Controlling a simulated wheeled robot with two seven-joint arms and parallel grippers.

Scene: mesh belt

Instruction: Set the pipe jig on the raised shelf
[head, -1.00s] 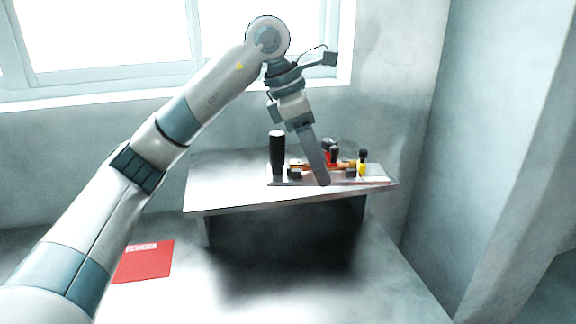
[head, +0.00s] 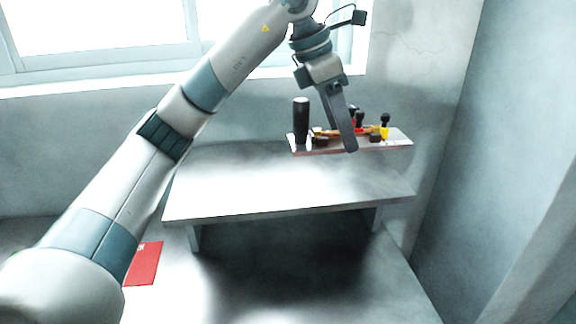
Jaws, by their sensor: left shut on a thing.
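The pipe jig (head: 304,152) is a flat metal plate with a tall black handle (head: 301,120) at its left and red, yellow and black clamp parts (head: 384,131) along it. My left gripper (head: 350,146) reaches down at the jig's front and is shut on it. Its near finger hides part of the jig's middle. The jig appears level, over the back right of the raised shelf (head: 260,185). I cannot tell whether it touches the shelf or hangs just above it. My right gripper is not in view.
The front and left of the raised shelf are bare. Under it is a dark shadowed space on the pale table (head: 180,305). A red flat item (head: 145,265) lies at the left, partly behind my arm. A window and walls close in the back and right.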

